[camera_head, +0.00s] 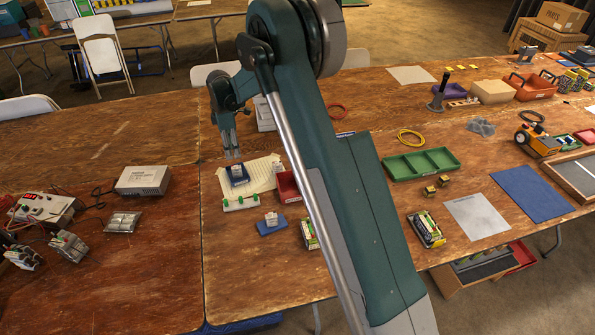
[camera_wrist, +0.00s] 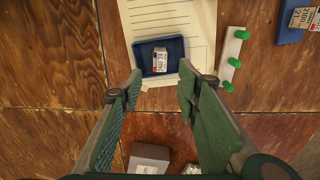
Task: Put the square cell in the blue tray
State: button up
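The small blue tray (camera_head: 247,180) lies on a cream lined sheet. A pale labelled cell (camera_head: 237,170) is inside it; both also show in the wrist view, the tray (camera_wrist: 147,46) around the cell (camera_wrist: 160,61). A second pale labelled cell (camera_head: 271,217) is on a flat blue piece (camera_head: 264,229) nearer me; it shows at the top right of the wrist view (camera_wrist: 304,18). I cannot tell for certain which cell is the square one. My gripper (camera_head: 232,155) is open and empty, above the table just behind the tray, its fingers pointing down.
A white strip with green pegs (camera_head: 240,203) lies beside the tray. A red bin (camera_head: 288,187) is to its right, partly behind my arm. A grey box (camera_head: 143,180) is at left. Bare wood lies left of the sheet.

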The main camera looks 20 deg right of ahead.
jog(key=shift+d+r, duration=0.1)
jog(key=s+d+r+m+t, duration=0.1)
jog(key=s+d+r+m, duration=0.2)
jog(key=s+d+r, duration=0.35)
jog(key=s+d+r+m+t, duration=0.1)
jog(key=s+d+r+m, duration=0.2)
jog(key=s+r, duration=0.65)
jog(key=s+d+r+m+t, duration=0.1)
jog(key=s+d+r+m, duration=0.1)
jog(key=s+d+r, duration=0.6)
jog(key=s+d+r+m+t, duration=0.1)
jog(key=s+r+m, duration=0.15)
jog(key=s, duration=0.35)
jog(key=s+d+r+m+t, duration=0.1)
jog(key=s+r+m, duration=0.15)
jog(key=s, duration=0.45)
jog(key=s+d+f+m+t, duration=0.1)
jog(key=s+d+f+m, duration=0.1)
jog(key=s, duration=0.6)
jog(key=s+d+f+m+t, duration=0.1)
jog(key=s+d+f+m, duration=0.1)
jog(key=s, duration=0.6)
jog(key=shift+f+m, duration=0.3)
jog(key=shift+m, duration=0.2)
